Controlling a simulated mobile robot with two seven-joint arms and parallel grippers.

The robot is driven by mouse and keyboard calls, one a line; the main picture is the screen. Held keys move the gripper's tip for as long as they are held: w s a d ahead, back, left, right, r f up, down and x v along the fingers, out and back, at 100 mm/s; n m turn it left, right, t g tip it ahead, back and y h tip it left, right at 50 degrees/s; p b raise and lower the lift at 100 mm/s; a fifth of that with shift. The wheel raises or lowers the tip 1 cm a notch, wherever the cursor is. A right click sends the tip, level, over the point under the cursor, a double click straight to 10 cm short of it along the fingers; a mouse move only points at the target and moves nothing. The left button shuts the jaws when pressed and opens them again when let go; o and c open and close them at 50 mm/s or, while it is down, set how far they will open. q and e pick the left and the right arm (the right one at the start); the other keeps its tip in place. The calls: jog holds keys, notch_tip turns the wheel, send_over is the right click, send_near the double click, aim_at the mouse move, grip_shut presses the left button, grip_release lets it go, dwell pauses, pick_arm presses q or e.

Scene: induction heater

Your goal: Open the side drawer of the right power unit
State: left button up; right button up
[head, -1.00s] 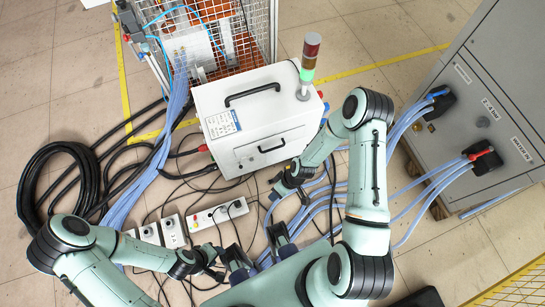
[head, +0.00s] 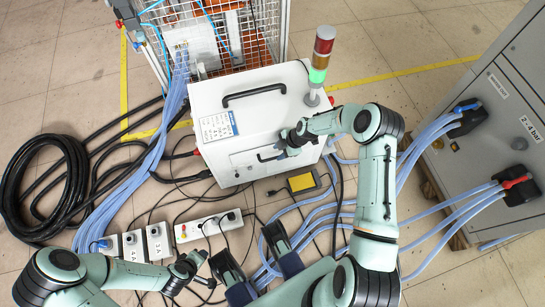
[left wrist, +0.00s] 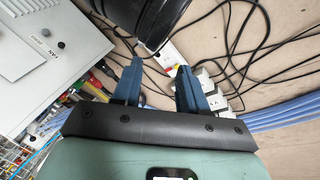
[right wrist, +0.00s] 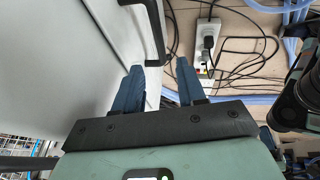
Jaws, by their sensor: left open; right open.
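The white power unit (head: 255,130) stands ahead of me in the head view. Its front drawer (head: 245,162) looks flush with the case, with a black handle (head: 266,156) partly hidden by my right gripper (head: 284,148). In the right wrist view, the black drawer handle (right wrist: 157,38) lies just beyond my right gripper (right wrist: 160,82), in line with the gap between its fingers. These fingers are open and appear empty; whether they touch the handle I cannot tell. My left gripper (left wrist: 161,82) is open and empty in the left wrist view, low over the cables.
A signal lamp (head: 320,60) stands on the unit's right top corner. Power strips (head: 208,226), a yellow-topped box (head: 302,183) and loose cables clutter the floor in front. A grey cabinet (head: 490,130) with blue hoses stands at right; a black cable coil (head: 45,185) lies at left.

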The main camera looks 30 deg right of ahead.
aim_at(271, 158)
jog(key=b+x, duration=0.1)
jog(key=x, duration=0.5)
jog(key=shift+w+a+f, duration=0.1)
jog(key=shift+a+f, duration=0.05)
jog(key=shift+f, duration=0.25)
pick_arm(q)
jog(key=shift+w+a+f, duration=0.2)
jog(key=shift+a+f, duration=0.1)
jog(key=shift+f, duration=0.35)
jog(key=shift+w+a+f, duration=0.2)
jog(key=shift+a+f, duration=0.1)
jog(key=shift+f, duration=0.3)
pick_arm(e)
grip_shut()
